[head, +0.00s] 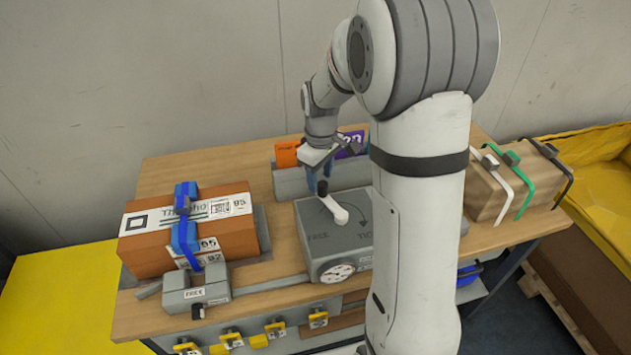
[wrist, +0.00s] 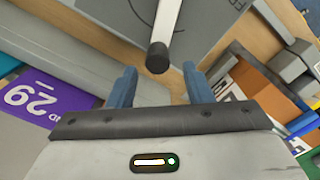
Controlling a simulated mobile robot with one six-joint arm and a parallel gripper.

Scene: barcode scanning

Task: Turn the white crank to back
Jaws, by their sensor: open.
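The white crank (head: 335,208) lies across the top of a grey box (head: 345,238), with its black knob (head: 322,187) at the back-left end. The box top carries the word FREE at left and a partly hidden word at right, with a curved arrow. My gripper (head: 318,176) is above the knob, its blue fingers open. In the wrist view, the black knob (wrist: 158,57) of the crank (wrist: 167,20) shows between and just beyond the open fingertips of my gripper (wrist: 159,70). I cannot tell whether any finger touches it.
A strapped brown package (head: 145,244) stands at left, behind a small grey clamp (head: 196,292) labelled FREE. A grey tray (head: 289,184) with orange and purple boxes is behind the crank box. A strapped carton (head: 490,190) stands at right. My arm hides part of the table (head: 165,172).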

